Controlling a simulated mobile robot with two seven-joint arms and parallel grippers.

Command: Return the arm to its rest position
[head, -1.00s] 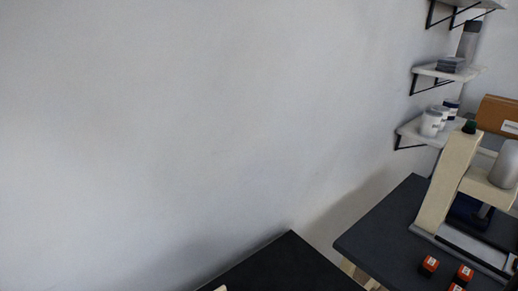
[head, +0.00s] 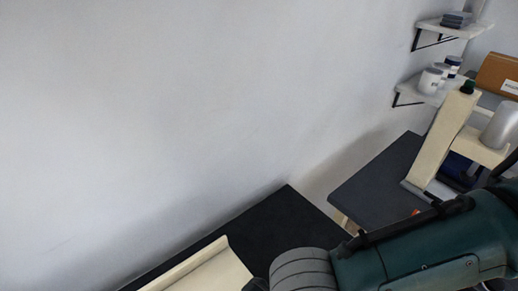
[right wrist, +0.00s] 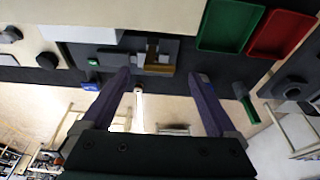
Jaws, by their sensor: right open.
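My right arm (head: 400,255), dark green with a grey ribbed band, comes in from the right edge of the head view and lies across the lower right. Its gripper is outside that view. In the right wrist view my right gripper (right wrist: 161,75) is open, its two purple fingers wide apart with nothing between them. My left gripper is in neither view now.
The dark table (head: 280,215) with a cream piece (head: 205,270) is at the bottom. A grey table (head: 375,185) bears a cream stand (head: 445,140). Wall shelves (head: 430,90) are at right. The wrist view shows a green tray (right wrist: 228,25) and red tray (right wrist: 280,35).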

